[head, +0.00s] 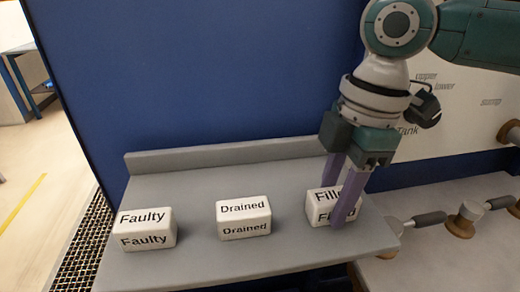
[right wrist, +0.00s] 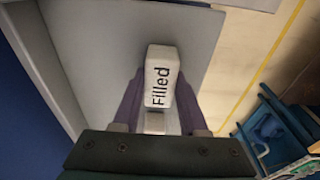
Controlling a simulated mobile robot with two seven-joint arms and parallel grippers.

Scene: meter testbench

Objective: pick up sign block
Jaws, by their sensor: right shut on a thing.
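Three white sign blocks stand in a row on a grey shelf (head: 180,258). The "Faulty" block (head: 145,229) is at the left and the "Drained" block (head: 243,217) is in the middle. The "Filled" block (head: 318,208) is at the right, partly hidden by my right gripper (head: 340,205). My right gripper is shut on the "Filled" block, with one purple finger on each side of it. In the right wrist view the "Filled" block (right wrist: 161,78) lies between the fingers. I cannot tell whether it touches the shelf. My left gripper is not in view.
A low raised lip (head: 220,155) runs along the back of the shelf, before a blue wall (head: 200,75). Pipe fittings with valves (head: 465,217) stand at the right, near a labelled panel (head: 460,110). The shelf is clear between the blocks.

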